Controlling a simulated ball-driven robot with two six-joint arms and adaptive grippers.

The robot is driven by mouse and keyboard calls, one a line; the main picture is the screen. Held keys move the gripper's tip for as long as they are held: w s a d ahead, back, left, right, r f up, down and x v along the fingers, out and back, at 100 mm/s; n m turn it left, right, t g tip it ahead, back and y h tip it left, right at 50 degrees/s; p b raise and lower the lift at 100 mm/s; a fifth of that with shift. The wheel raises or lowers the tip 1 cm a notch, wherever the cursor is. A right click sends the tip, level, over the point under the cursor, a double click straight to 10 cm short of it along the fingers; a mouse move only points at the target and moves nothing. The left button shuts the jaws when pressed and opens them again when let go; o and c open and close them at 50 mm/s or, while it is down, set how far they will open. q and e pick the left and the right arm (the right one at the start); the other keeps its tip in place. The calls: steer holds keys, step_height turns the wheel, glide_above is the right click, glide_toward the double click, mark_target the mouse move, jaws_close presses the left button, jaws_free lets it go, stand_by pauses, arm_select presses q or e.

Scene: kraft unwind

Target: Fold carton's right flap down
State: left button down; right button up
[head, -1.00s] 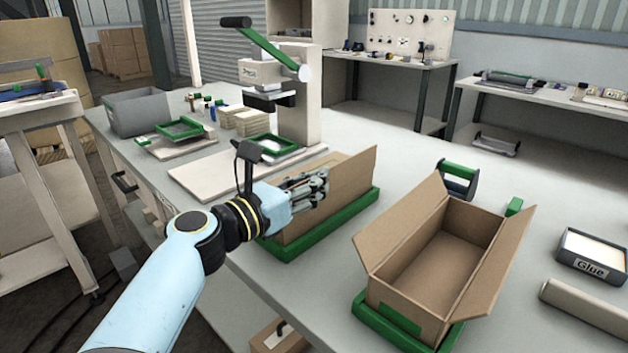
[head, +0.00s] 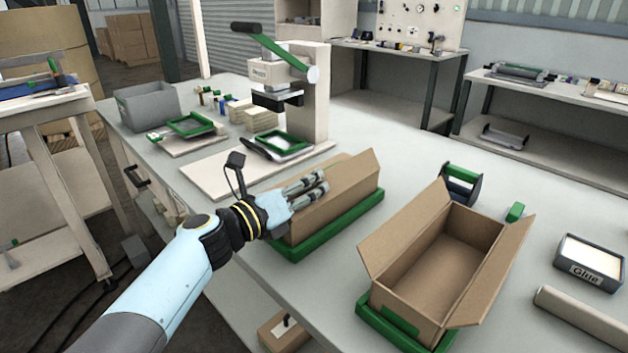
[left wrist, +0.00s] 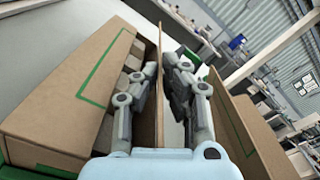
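Two brown cartons stand on the bench in the head view. The left carton (head: 345,202) sits in a green tray (head: 329,226), one long flap (head: 363,163) standing up. My left gripper (head: 323,181) is over this carton, its fingers spread. In the left wrist view, the gripper (left wrist: 168,72) has the upright flap (left wrist: 159,88) edge-on between its fingers; I cannot tell whether they touch it. A carton panel with a green outline (left wrist: 82,82) lies left of it, with pale contents in the gap. The right carton (head: 442,265) is empty, flaps spread outward. My right gripper is not in view.
A lever press (head: 307,95) stands behind the left carton. A grey bin (head: 150,106) is at the back left. A Glue box (head: 589,263) and a pale roll (head: 580,319) lie at the right. Bare bench shows between the cartons.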

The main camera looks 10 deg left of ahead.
arm_select(q)
steer(key=shift+f, duration=0.1)
stand_by(0.3)
steer(key=c, duration=1.5)
jaws_free()
steer(key=v, duration=1.2)
